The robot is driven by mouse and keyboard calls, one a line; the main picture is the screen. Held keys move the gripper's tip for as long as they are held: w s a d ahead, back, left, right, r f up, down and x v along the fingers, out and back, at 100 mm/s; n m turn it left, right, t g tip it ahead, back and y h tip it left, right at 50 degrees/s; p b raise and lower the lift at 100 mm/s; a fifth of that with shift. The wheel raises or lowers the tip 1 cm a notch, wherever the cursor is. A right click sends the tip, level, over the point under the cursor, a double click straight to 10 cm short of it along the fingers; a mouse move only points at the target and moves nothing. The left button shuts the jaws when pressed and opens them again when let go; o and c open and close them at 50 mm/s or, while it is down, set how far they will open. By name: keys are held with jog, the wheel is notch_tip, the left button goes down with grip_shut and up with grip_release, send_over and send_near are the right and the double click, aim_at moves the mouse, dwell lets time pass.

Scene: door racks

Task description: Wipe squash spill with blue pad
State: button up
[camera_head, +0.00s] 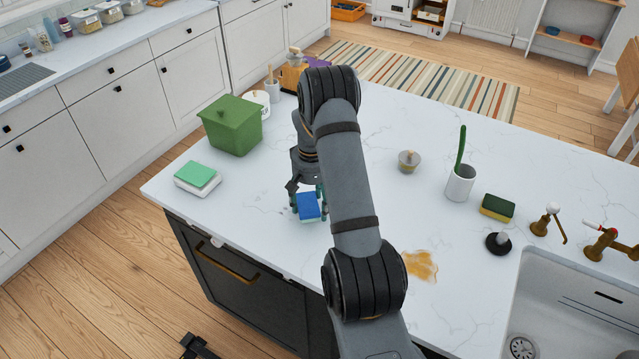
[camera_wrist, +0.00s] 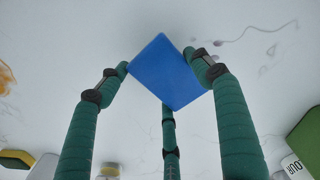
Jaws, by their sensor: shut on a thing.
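The blue pad (camera_head: 308,207) is near the counter's front-left part, held between the fingers of my gripper (camera_head: 308,200). In the wrist view the blue pad (camera_wrist: 165,72) is gripped at its edges by the green fingers (camera_wrist: 165,82), shut on it. I cannot tell whether it touches the counter. The orange-brown squash spill (camera_head: 420,265) lies on the white counter, right of my arm and left of the sink, apart from the pad. My arm may hide its left edge. Part of the spill (camera_wrist: 6,85) shows at the wrist view's left edge.
A green bin (camera_head: 232,125) and a green-topped sponge stack (camera_head: 197,178) stand left of my gripper. Right of my arm are a small grey bowl (camera_head: 409,161), a white cup with a brush (camera_head: 459,184), a green-yellow sponge (camera_head: 497,207), a black-based item (camera_head: 498,243) and the sink (camera_head: 570,310).

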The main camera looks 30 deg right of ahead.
jog(key=shift+w+a+r+p, duration=0.1)
jog(key=shift+a+r+p, duration=0.1)
jog(key=shift+r+p, duration=1.45)
jog(key=shift+r, duration=1.1)
